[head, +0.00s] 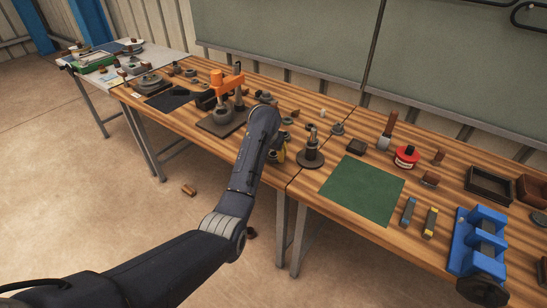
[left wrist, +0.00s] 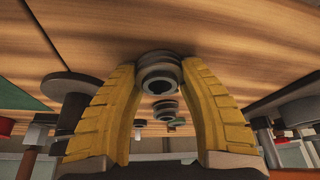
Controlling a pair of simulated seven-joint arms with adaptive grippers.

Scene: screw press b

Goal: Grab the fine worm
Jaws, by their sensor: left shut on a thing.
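My left gripper (head: 279,156) reaches down to the wooden workbench near the middle, largely behind my own arm in the head view. In the left wrist view its two yellow fingers (left wrist: 160,85) are shut on a small grey round part with a dark hole, seen end-on, which I take to be the fine worm (left wrist: 160,73). The part sits between the fingertips close to the wood; I cannot tell whether it still touches the bench. Its length and any thread are hidden. My right gripper is in neither view.
A dark post on a round base (head: 311,152) stands just right of the gripper. An orange press (head: 226,84) stands to its left. More grey round parts (left wrist: 165,110) lie beyond it. A green mat (head: 362,190) lies clear at the right, with a blue vise (head: 478,240) further right.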

